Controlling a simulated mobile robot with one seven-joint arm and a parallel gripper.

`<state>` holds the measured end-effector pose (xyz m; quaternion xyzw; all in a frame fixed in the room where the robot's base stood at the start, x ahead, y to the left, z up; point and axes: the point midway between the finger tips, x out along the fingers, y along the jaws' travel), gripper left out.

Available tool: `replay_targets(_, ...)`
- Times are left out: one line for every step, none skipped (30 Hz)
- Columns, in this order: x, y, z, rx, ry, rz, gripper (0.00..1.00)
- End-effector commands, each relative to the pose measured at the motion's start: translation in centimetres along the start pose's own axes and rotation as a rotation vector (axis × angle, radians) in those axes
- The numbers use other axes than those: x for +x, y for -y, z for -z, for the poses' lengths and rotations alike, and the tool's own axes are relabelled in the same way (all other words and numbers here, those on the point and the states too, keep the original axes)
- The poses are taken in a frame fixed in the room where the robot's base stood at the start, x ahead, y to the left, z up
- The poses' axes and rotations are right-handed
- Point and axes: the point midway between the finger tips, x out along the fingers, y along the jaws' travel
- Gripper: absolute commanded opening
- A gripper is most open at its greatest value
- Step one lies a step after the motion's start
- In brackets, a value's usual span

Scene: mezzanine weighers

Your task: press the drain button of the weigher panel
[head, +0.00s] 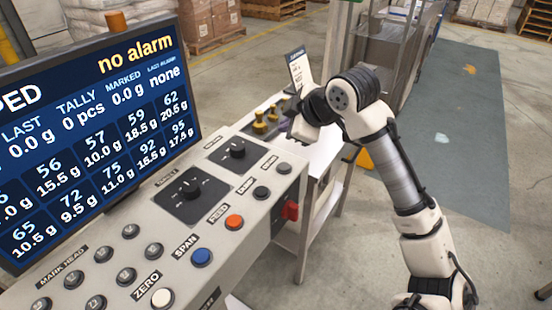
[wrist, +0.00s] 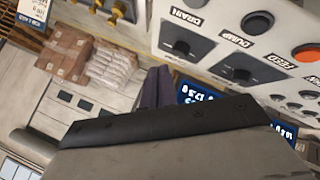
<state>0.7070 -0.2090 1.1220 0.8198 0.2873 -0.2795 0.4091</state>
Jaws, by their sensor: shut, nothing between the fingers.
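The weigher panel (head: 215,250) slopes across the lower left of the head view. My gripper (head: 300,132) is past the panel's far right end, apart from the button. In the wrist view my gripper (wrist: 156,82) is shut and empty, its fingers partly hidden by a dark bar.
Two black knobs (head: 237,151) (head: 190,189) stand on the panel beside the buttons. A red switch (head: 290,210) juts from its side. A large screen (head: 90,130) rises behind it. Yellow fittings (head: 262,125) and a small display (head: 297,70) are near my gripper.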

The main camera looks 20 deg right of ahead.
Motion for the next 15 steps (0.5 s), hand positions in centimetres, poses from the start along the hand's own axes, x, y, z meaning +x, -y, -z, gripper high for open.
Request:
replay_targets(-0.14, 0.03, -0.27, 0.002, 0.005, 0.004, 0.0)
replay_targets(-0.17, 0.06, -0.34, 0.003, 0.007, 0.005, 0.0)
replay_targets(-0.17, 0.07, -0.37, 0.003, 0.007, 0.006, 0.0)
replay_targets(-0.16, 0.08, -0.37, 0.003, 0.007, 0.006, 0.0)
replay_targets(-0.15, 0.08, -0.35, 0.003, 0.007, 0.006, 0.0)
replay_targets(-0.14, 0.07, -0.33, 0.002, 0.006, 0.005, 0.0)
replay_targets(-0.14, 0.07, -0.32, 0.002, 0.006, 0.005, 0.0)
replay_targets(-0.14, 0.06, -0.31, 0.002, 0.006, 0.005, 0.0)
replay_targets(-0.13, 0.06, -0.3, 0.002, 0.006, 0.005, 0.0)
replay_targets(-0.13, 0.06, -0.3, 0.002, 0.006, 0.004, 0.0)
replay_targets(-0.11, 0.07, -0.3, 0.002, 0.006, 0.004, 0.0)
replay_targets(-0.06, 0.1, -0.33, 0.002, 0.005, 0.004, 0.0)
replay_targets(-0.01, 0.14, -0.37, 0.002, 0.005, 0.004, 0.0)
replay_targets(0.06, 0.19, -0.42, 0.003, 0.005, 0.004, 0.0)
replay_targets(0.19, 0.28, -0.51, 0.003, 0.005, 0.004, 0.0)
